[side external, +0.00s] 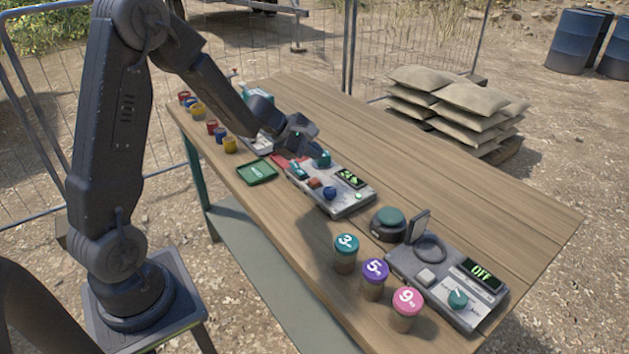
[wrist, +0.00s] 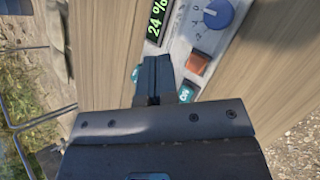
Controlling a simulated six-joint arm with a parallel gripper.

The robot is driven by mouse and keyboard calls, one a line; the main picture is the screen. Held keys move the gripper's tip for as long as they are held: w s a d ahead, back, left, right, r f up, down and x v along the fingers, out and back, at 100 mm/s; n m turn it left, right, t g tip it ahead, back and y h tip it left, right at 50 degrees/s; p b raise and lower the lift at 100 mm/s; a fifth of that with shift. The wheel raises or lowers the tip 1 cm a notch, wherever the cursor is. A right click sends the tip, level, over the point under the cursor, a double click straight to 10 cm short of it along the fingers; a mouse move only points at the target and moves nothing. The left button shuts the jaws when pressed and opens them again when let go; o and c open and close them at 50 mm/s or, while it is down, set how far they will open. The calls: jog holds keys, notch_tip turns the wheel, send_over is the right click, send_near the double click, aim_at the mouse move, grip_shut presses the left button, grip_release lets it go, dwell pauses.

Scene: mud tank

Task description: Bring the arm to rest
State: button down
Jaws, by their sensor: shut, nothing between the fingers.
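My gripper (side external: 309,149) hangs over the near-left end of a grey control box (side external: 345,208) on the wooden table. In the wrist view my gripper's fingers (wrist: 154,64) are together with nothing between them. The box carries a lit display (side external: 351,179), which reads 24 % in the wrist view (wrist: 157,20). It also has a blue knob (wrist: 217,13), an orange switch (wrist: 198,63) and a teal switch (wrist: 186,93). A teal knob (side external: 323,159) shows close to the fingers; they partly hide it in the wrist view. I cannot tell whether they touch it.
A green tray (side external: 257,173) and several colored pots (side external: 230,145) are at the left. A teal-topped round button (side external: 389,222), numbered jars (side external: 375,279) and a second box (side external: 435,283) reading OFF are at the right. The table's far side is clear.

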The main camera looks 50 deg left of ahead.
jog(key=s+d+r+m+g+h, duration=0.1)
jog(key=s+d+r+m, duration=0.3)
jog(key=d+r+m, duration=0.25)
jog(key=s+d+r+m+g, duration=0.1)
jog(key=s+d+r+m, duration=0.4)
jog(key=d, duration=0.3)
jog(key=s+d+r+m+y, duration=0.1)
jog(key=s+m+y, duration=0.3)
jog(key=s+m, duration=0.6)
jog(key=s+r, duration=0.1)
jog(key=s, duration=0.5)
jog(key=shift+s+d+m+g+y, duration=0.15)
jog(key=shift+s+m+g+y, duration=0.2)
jog(key=shift+s+g+y, duration=0.05)
